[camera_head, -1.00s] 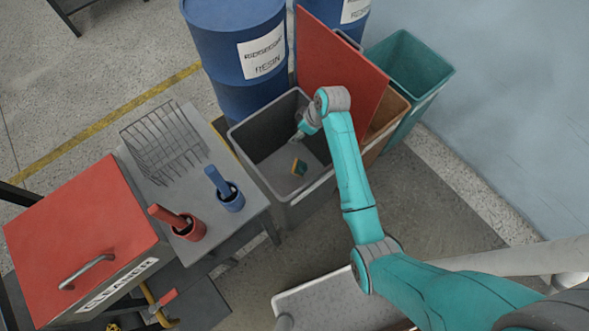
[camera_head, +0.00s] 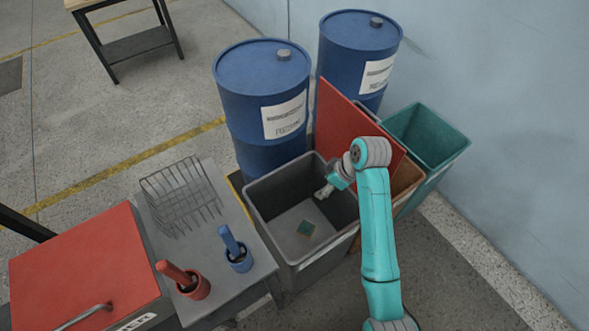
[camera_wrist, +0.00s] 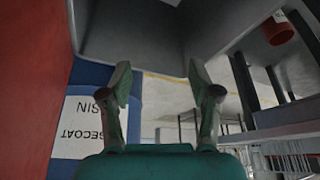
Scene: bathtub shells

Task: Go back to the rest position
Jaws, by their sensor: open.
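My gripper (camera_head: 325,191) hangs over the grey bin (camera_head: 318,275), near its back right inner side. The wrist view shows its two green fingers (camera_wrist: 158,78) spread apart with nothing between them. The wrist view also shows the bin's grey wall (camera_wrist: 140,35) beyond the fingertips.
A red panel (camera_head: 340,120) stands close beside my gripper. Two blue drums (camera_head: 255,95) (camera_head: 345,60) stand behind. A teal bin (camera_head: 440,140) is to the right. A grey table with a wire basket (camera_head: 180,195) and red and blue holders (camera_head: 195,287) (camera_head: 238,257) is left.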

